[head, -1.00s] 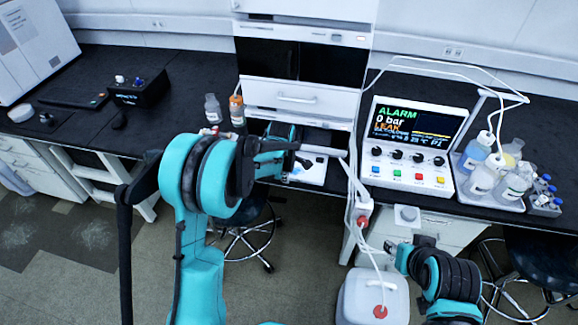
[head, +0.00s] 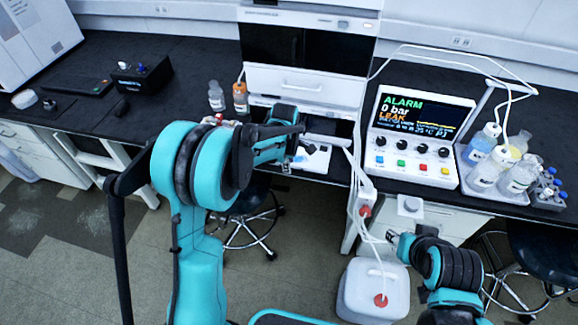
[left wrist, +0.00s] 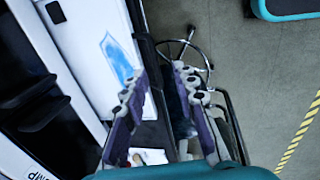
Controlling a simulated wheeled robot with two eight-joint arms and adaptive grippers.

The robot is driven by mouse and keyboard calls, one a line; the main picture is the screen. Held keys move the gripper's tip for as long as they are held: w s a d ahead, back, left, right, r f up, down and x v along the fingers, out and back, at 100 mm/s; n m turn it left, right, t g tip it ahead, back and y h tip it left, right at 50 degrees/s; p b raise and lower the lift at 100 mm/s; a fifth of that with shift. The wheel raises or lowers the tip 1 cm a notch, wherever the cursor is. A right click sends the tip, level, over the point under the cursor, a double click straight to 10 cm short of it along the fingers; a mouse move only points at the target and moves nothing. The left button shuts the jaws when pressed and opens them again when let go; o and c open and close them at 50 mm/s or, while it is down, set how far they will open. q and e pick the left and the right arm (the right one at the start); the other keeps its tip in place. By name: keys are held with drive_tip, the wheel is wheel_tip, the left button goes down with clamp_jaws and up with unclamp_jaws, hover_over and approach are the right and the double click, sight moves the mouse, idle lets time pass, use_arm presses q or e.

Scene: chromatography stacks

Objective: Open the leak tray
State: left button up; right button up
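The leak tray (head: 318,161) is a white tray with a blue patch in it, standing out below the white instrument stack (head: 297,88). It also shows in the left wrist view (left wrist: 90,35), with the blue patch near its edge. My left gripper (head: 300,138) is at the tray, partly hidden by its own arm. In the left wrist view its two fingers (left wrist: 163,90) are apart with a gap between them, one over the tray's edge and one outside it. Nothing is visibly held. My right gripper (head: 394,240) is low at the right, its fingers too small to judge.
Two small bottles (head: 240,98) stand left of the stack. An alarm box (head: 420,140) reading LEAK and a tray of bottles (head: 505,194) are on the right. White tubes run down to a waste canister (head: 372,296). A stool (head: 245,205) stands under the counter.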

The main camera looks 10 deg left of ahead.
use_arm(q)
wheel_tip(320, 180, up, 9)
drive_tip(key=s, duration=0.1)
drive_tip(key=shift+s+r, duration=0.15)
drive_tip(key=shift+s, duration=0.25)
drive_tip(key=s+a+r+m+t, duration=0.1)
drive_tip(key=s+r+m, duration=0.2)
drive_tip(key=s+m, duration=0.3)
drive_tip(key=s+r+m+t, duration=0.1)
drive_tip(key=s+r+m, duration=0.25)
drive_tip(key=s, duration=0.35)
drive_tip(key=s+f+m+t, duration=0.2)
drive_tip(key=s+m+t, duration=0.1)
drive_tip(key=s+m, duration=0.5)
drive_tip(key=s+a, duration=0.1)
drive_tip(key=s, duration=0.2)
drive_tip(key=shift+s+m, duration=0.3)
drive_tip(key=shift+m, duration=0.05)
drive_tip(key=shift+d, duration=0.15)
